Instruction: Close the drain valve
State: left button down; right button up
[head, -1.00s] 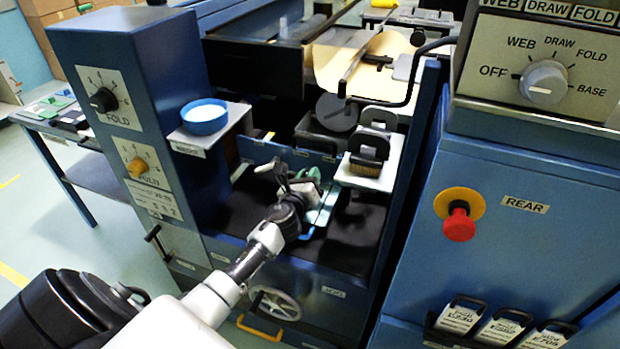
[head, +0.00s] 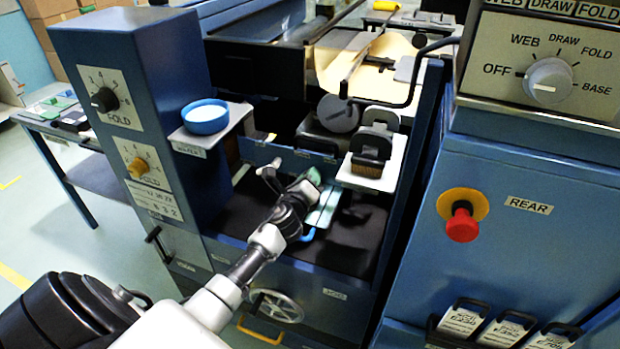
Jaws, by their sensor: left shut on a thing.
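No label that I can read as drain shows. A grey handwheel (head: 275,306) is on the low front of the blue machine, partly behind my left arm. A black T-shaped handle (head: 153,234) sticks out of the left cabinet's lower side. My left gripper (head: 289,181) is over the dark recessed bay, well above the handwheel and apart from it. It is shut on a small green thing (head: 314,176), mostly hidden by the fingers. My right gripper is not in view.
A teal plate (head: 322,211) lies in the dark bay (head: 357,228). A blue bowl (head: 206,118) stands on a small shelf, and block-shaped tools (head: 370,151) stand on a pale ledge. An orange handle (head: 258,331) is below the handwheel. A red stop button (head: 462,224) is at right.

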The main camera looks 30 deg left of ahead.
pick_arm(q)
jog(key=c, duration=1.1)
grip_release()
jog(key=shift+s, duration=0.1)
jog(key=v, duration=1)
jog(key=shift+s+d, duration=0.15)
jog(key=shift+s, duration=0.15)
